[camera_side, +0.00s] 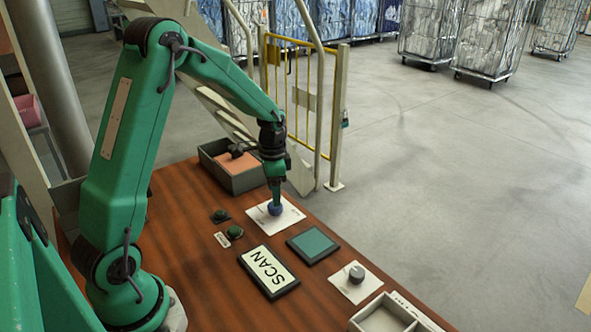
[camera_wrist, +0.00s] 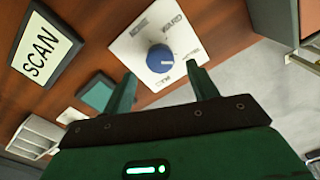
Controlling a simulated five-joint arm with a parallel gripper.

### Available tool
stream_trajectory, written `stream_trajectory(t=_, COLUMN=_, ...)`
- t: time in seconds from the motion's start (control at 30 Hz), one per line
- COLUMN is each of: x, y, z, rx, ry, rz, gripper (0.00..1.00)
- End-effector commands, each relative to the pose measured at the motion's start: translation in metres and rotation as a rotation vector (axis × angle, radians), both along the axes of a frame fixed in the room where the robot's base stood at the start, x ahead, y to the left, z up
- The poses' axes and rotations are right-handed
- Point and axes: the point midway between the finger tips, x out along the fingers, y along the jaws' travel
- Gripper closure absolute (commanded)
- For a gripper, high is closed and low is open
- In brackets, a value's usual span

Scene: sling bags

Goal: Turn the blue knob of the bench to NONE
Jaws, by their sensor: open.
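The blue knob (camera_side: 275,210) sits on a white label plate (camera_side: 291,216) on the brown bench. In the wrist view the knob (camera_wrist: 160,58) is in the middle of its plate (camera_wrist: 127,47), with a short white mark on its face. Labels surround it; WARD reads at the upper right, but the others are too blurred to read surely. I cannot tell which label the mark points at. My gripper (camera_side: 275,190) points down right over the knob. In the wrist view my gripper (camera_wrist: 162,75) is open, its fingers on either side of the knob's near edge; contact is unclear.
A SCAN panel (camera_side: 268,271), a teal pad (camera_side: 313,245) and a grey knob (camera_side: 356,273) on a white plate lie nearby. A grey bin (camera_side: 236,184) stands behind, a divided tray (camera_side: 386,315) in front.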

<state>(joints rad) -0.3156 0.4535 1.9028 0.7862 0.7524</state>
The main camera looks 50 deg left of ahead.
Motion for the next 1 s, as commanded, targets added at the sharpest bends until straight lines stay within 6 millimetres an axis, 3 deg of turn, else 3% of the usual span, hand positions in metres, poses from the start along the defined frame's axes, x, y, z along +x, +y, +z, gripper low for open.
stream_trajectory(t=0.3, x=0.000, y=0.000, z=-0.034, rx=0.000, ry=0.001, rz=0.000, gripper=0.41)
stream_trajectory(t=0.7, x=0.000, y=0.000, z=-0.040, rx=0.000, ry=-0.001, rz=0.000, gripper=0.41)
stream_trajectory(t=0.73, x=0.000, y=0.000, z=-0.040, rx=0.000, ry=-0.001, rz=0.000, gripper=0.43)
stream_trajectory(t=0.93, x=0.000, y=0.000, z=-0.040, rx=0.000, ry=-0.001, rz=0.000, gripper=0.82)
stream_trajectory(t=1.0, x=0.000, y=0.000, z=-0.040, rx=0.000, ry=-0.001, rz=0.000, gripper=0.86)
